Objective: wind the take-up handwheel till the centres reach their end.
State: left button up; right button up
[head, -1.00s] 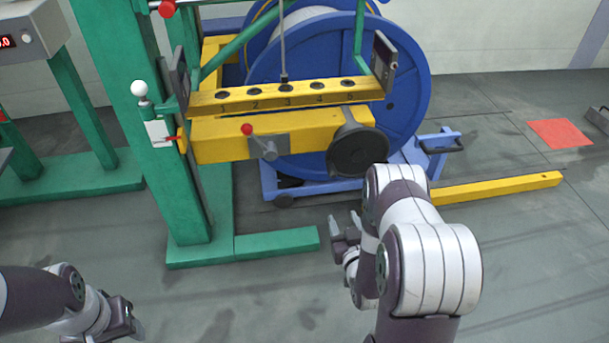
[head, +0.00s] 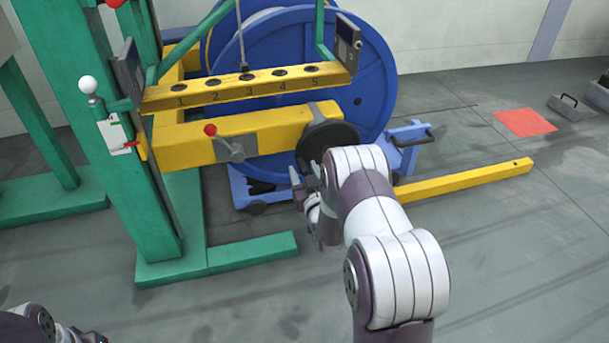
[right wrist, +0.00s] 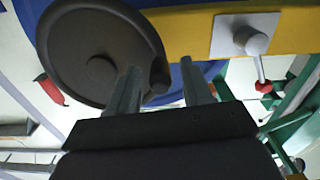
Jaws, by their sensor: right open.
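The take-up handwheel (head: 327,143), a dark disc, sits on the right end of the lower yellow beam (head: 270,130), partly hidden by my right arm. My right gripper (head: 305,186) is just below and left of it in the head view. In the right wrist view the open right gripper (right wrist: 160,88) points at the handwheel (right wrist: 88,48). One finger overlaps the disc, and a dark knob on its rim shows between the fingers. I cannot tell whether they touch. My left gripper (head: 82,336) is cut off at the bottom edge. The centres cannot be made out.
A blue reel (head: 375,75) stands behind the beams. A red-knobbed lever (head: 225,145) is left of the handwheel. The upper beam (head: 160,97) has numbered holes. A green post and foot (head: 220,257) stand left. A yellow bar (head: 465,180) lies on the floor at right.

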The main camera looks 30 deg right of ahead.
jog(key=shift+c, duration=0.3)
grip_shut()
jog(key=shift+f, duration=0.15)
